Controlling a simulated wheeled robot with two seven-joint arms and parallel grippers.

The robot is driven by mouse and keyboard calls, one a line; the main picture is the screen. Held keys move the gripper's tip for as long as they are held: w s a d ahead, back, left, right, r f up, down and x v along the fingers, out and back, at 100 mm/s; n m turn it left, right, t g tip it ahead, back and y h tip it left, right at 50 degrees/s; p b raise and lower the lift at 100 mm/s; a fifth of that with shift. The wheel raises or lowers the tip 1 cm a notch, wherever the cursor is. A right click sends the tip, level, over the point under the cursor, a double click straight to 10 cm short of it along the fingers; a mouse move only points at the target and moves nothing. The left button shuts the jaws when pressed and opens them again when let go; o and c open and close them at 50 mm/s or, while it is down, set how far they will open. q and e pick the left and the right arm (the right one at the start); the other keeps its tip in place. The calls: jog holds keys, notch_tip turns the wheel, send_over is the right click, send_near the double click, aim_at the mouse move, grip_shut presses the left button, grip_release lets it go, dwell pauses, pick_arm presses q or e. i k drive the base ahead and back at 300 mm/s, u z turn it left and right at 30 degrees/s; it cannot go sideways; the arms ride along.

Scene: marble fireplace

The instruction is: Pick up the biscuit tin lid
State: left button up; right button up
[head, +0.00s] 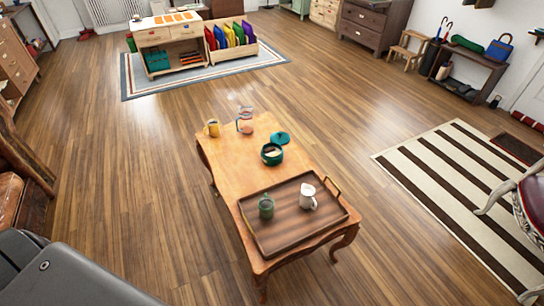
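The biscuit tin lid (280,138) is a round teal lid with a small knob. It lies on the wooden coffee table (228,155), close to the right edge. The open teal biscuit tin (271,158) stands just in front of it, with pale biscuits showing inside. At this size I cannot tell whether lid and tin touch. Neither of my grippers is in view, and nothing is seen holding the lid.
A glass pitcher (245,121) and a yellow mug (213,128) stand left of the lid. A wooden tray (266,243) with a green cup (266,206) and white jug (308,195) fills the table's near end. Open floor (340,110) surrounds the table.

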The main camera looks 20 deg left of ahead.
aim_at(281, 138)
jog(key=z, duration=0.55)
jog(key=k, duration=1.35)
jog(key=z, duration=0.5)
jog(key=i, duration=3.4)
jog(key=u, duration=0.45)
jog(key=i, duration=2.05)
jog(key=u, duration=1)
jog(key=i, duration=1)
jog(key=u, duration=1.75)
jog(key=i, duration=0.95)
jog(key=u, duration=0.6)
